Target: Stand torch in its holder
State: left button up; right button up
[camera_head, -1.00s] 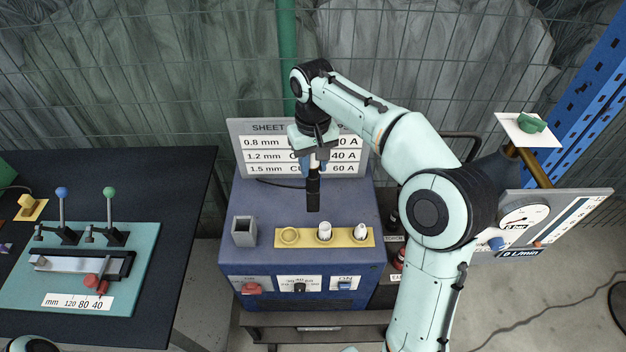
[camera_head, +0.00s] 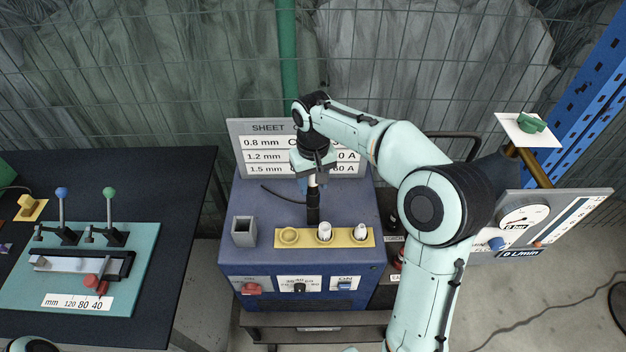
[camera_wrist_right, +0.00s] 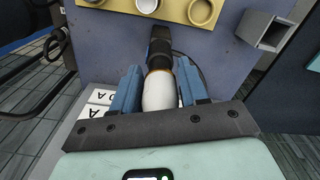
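The torch (camera_head: 313,203) has a white body and a black end. My right gripper (camera_wrist_right: 160,88) is shut on its white body, with one blue finger on each side. In the head view the black end points down, in front of the blue box's top, close to the yellow strip; I cannot tell whether it touches anything. A thin dark cable runs left from it. A grey open square tube (camera_head: 243,238), apparently the holder, stands empty on the box at left; it also shows in the right wrist view (camera_wrist_right: 262,28). My left gripper is out of view.
The yellow strip (camera_head: 265,238) has an empty ring at left and two white pieces at right. The sheet chart (camera_head: 262,155) stands behind the blue box (camera_head: 238,262). A black table (camera_head: 185,215) with a lever fixture is left. A gauge panel (camera_head: 560,215) is right.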

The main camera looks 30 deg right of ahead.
jog(key=shift+o, duration=0.6)
jog(key=shift+r, duration=0.1)
